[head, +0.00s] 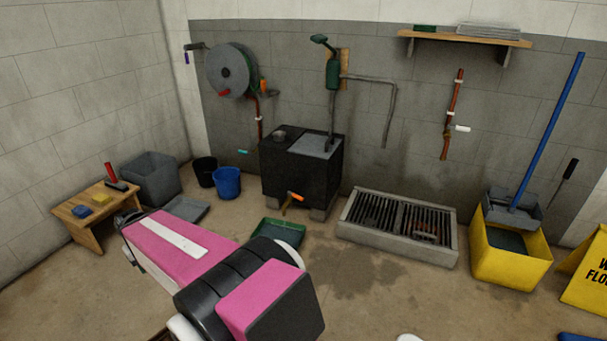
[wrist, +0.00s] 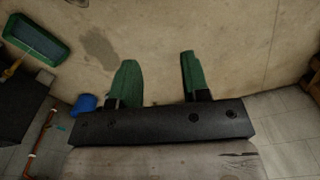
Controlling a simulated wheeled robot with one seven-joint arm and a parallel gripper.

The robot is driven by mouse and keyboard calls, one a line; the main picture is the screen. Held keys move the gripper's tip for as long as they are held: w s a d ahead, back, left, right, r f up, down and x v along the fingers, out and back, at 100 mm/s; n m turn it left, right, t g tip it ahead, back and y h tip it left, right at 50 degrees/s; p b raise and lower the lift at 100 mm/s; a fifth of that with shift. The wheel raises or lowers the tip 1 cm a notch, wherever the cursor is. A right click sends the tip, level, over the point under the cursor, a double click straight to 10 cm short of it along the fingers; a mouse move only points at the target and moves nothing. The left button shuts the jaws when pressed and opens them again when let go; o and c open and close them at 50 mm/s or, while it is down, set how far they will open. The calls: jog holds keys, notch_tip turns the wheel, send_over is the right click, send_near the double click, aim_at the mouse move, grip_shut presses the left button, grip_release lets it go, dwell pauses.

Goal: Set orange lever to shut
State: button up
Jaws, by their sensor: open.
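A small orange lever (head: 297,197) sits on a tap low on the front of the black tank (head: 290,172). It looks roughly level and points right. The same tap shows small and yellow-orange at the left edge of the wrist view (wrist: 11,71), above the green tray (wrist: 36,40). Another orange handle (head: 263,87) stands on the pipe beside the hose reel. My gripper (wrist: 158,80) is open and empty, its two green fingers wide apart over bare floor, away from both. My gripper's fingers do not show in the head view.
The green tray (head: 278,233) lies on the floor before the tank. A grated drain (head: 350,218) and yellow mop bucket (head: 510,268) stand right. A blue bucket (head: 227,183) and wooden stool (head: 82,213) stand left. Floor between my arm and the drain is clear.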

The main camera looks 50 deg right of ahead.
jog(key=shift+o, duration=0.3)
jog(key=shift+o, duration=0.6)
jog(key=shift+w+d, duration=0.1)
jog(key=shift+w, duration=0.1)
jog(key=w+d+f, duration=0.3)
jog(key=w+d, duration=0.4)
jog(key=d, duration=0.2)
jog(key=w+d+f, duration=0.3)
jog(key=w+d, duration=0.4)
jog(key=d, duration=0.1)
jog(key=w+d+f, duration=0.2)
jog(key=d, duration=0.6)
jog(key=w+d+f+h, duration=0.1)
jog(key=w+d, duration=0.1)
jog(key=d, duration=0.5)
jog(key=w+d+f, duration=0.2)
jog(key=w+d, duration=0.1)
jog(key=d, duration=0.5)
jog(key=h, duration=0.1)
send_near(296, 196)
jog(key=f, duration=0.3)
jog(key=s+d+f, duration=0.1)
jog(key=f, duration=0.2)
jog(key=d+f, duration=0.1)
jog(key=f, duration=0.2)
jog(key=shift+s+f, duration=0.25)
jog(key=shift+f, duration=0.05)
